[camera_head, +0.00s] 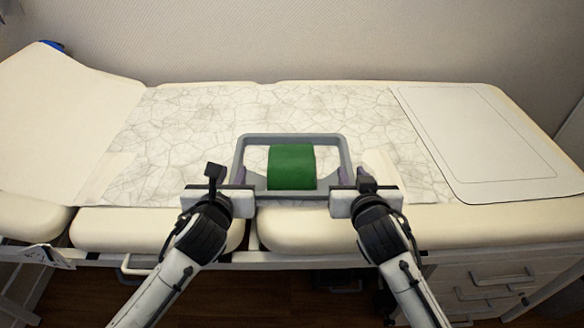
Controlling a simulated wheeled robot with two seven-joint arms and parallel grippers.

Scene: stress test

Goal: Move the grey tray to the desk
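The grey tray (291,137) lies on the patterned sheet of a padded couch, near its front edge. A green block-like object (291,167) with a curved top sits in the tray. My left gripper (227,174) is at the tray's left side, with its two fingers apart. Its inner finger overlaps the tray's left wall in the picture, so contact is unclear. My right gripper (347,177) is at the tray's right side. Its fingers are apart, one inside the right wall and one outside. The desk cannot be made out for certain.
The cream couch (105,232) stretches across the view under the patterned sheet (190,125). A flat white panel (475,140) with a dark outline lies at its right end. Drawers (490,285) stand below on the right. A wall rises behind.

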